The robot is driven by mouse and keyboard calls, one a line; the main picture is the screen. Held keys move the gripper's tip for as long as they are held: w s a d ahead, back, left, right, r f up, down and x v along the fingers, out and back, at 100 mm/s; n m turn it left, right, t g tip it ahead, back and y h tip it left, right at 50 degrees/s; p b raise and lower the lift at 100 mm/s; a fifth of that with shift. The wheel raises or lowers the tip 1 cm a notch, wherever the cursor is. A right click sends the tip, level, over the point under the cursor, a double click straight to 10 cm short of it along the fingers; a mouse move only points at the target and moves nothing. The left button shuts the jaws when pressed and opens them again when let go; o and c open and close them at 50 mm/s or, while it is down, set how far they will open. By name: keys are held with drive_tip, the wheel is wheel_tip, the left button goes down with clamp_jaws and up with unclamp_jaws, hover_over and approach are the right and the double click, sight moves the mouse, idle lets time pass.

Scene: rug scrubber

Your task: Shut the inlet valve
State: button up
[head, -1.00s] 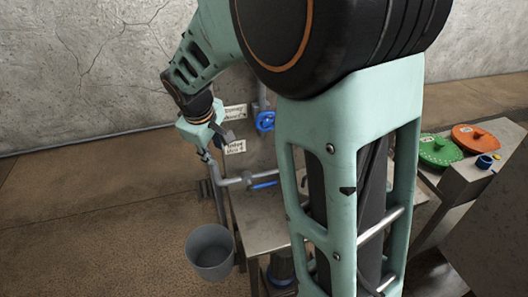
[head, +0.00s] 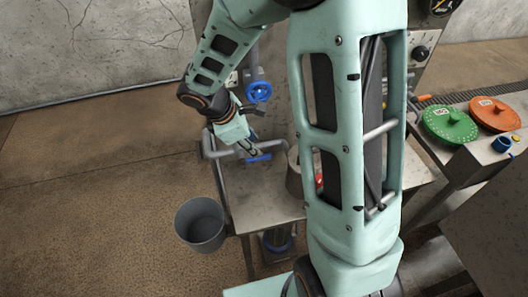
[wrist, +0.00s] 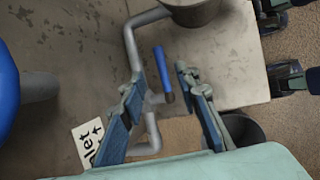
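A blue lever handle (head: 259,158) sits on a grey pipe (head: 215,152) at the back left of the metal table. In the wrist view the blue lever (wrist: 161,68) points up the picture from the valve body. A white label (wrist: 90,142) reading partly "let" is beside the pipe, partly covered by a finger. My gripper (head: 250,147) is just above the lever. In the wrist view my gripper (wrist: 160,82) is open, with the lever between the lines of its two fingers. I cannot tell whether either finger touches it.
A blue handwheel (head: 258,92) is on the panel above, close to my wrist. A grey bucket (head: 186,222) stands on the floor left of the table (head: 262,212). A grey round container (head: 293,180) stands right of the lever. Green (head: 449,126) and orange (head: 494,114) discs lie far right.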

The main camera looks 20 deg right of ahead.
sight(265, 156)
drive_tip(key=b+x, duration=0.1)
drive_tip(key=x, duration=0.7)
drive_tip(key=shift+f, duration=0.15)
clamp_jaws()
